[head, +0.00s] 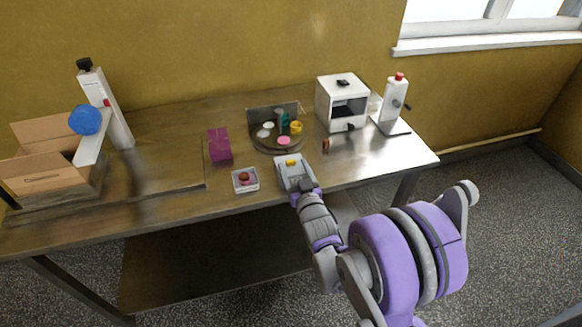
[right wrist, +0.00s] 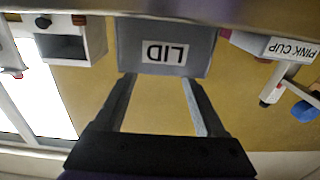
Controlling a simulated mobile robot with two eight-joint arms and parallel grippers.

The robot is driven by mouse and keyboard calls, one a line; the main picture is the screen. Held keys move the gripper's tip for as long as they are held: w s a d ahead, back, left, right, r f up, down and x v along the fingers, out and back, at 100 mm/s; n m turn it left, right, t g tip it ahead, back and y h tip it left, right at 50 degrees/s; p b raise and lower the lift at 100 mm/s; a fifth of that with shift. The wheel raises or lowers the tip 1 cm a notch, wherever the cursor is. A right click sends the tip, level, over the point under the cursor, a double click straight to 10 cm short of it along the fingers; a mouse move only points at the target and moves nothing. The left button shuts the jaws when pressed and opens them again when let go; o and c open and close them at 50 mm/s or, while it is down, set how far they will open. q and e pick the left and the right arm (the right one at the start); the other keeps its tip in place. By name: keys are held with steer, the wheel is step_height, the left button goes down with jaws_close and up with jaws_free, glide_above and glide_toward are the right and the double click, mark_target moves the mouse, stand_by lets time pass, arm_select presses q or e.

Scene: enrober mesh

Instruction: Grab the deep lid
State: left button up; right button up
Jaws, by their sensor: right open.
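A small grey tray (head: 282,166) stands at the table's front edge, with a small yellow piece (head: 291,162) in it. Its front panel, labelled LID, faces my right wrist camera (right wrist: 165,60). I cannot tell whether the yellow piece is the deep lid. My right gripper (head: 306,186) is just in front of this tray. In the right wrist view its fingers (right wrist: 157,80) are apart, pointing at the panel, with nothing between them. My left gripper is not in view.
Left of the grey tray are a white tray (head: 239,188) labelled PINK CUP and a purple box (head: 219,148). A white machine (head: 327,98) and a white stand (head: 394,105) stand back right. An open cardboard box (head: 45,180) is far left.

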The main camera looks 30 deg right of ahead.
mark_target(291, 162)
steer(key=x, duration=0.3)
steer(key=shift+w, duration=0.15)
jaws_close()
